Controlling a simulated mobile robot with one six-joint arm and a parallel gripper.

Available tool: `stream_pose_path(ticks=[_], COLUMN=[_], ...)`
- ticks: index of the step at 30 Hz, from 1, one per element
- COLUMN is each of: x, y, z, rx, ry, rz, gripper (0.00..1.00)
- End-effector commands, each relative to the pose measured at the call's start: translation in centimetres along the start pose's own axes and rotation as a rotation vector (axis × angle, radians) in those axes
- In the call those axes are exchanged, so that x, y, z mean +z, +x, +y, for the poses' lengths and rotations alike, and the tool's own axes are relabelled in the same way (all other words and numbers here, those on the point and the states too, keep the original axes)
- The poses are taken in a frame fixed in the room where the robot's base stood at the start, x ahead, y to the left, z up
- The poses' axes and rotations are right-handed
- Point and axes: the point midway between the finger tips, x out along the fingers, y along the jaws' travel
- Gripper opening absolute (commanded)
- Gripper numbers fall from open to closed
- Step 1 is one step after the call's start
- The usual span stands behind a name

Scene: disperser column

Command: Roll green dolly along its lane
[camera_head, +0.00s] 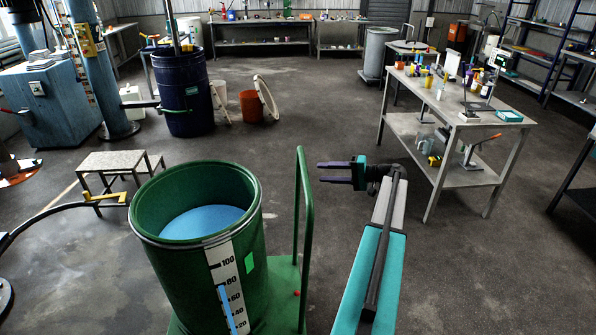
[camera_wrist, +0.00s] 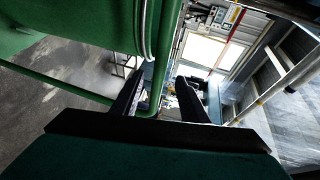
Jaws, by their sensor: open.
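The green dolly (camera_head: 285,285) stands at the front centre, its flat deck partly hidden under a big green drum (camera_head: 259,210). The open drum holds blue liquid and carries a white scale strip. The dolly's tall tube handle (camera_head: 307,225) rises at the deck's right side. My gripper (camera_head: 320,172) is open and empty, just right of the handle near its upper part, fingers pointing left toward it. In the wrist view, the handle tube (camera_wrist: 167,60) appears between the two fingers (camera_wrist: 160,95), with the drum (camera_wrist: 75,20) at upper left. I see no contact. No lane marking is clear.
A grey step stool (camera_head: 112,160) and a dark hose (camera_head: 60,208) lie left of the drum. A dark blue drum (camera_head: 185,92) and an orange bucket (camera_head: 252,106) stand behind. A workbench (camera_head: 465,125) stands at right. The middle floor is open.

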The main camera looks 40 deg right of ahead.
Motion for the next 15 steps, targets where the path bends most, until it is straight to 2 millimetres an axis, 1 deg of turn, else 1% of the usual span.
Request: stream_pose_path(ticks=[5, 15], x=[0.0, -0.1], y=[2.0, 6.8], z=[-0.2, -0.3], rx=[0.0, -0.001], ry=[0.0, 0.001], rz=[-0.001, 0.0], gripper=[0.4, 0.4])
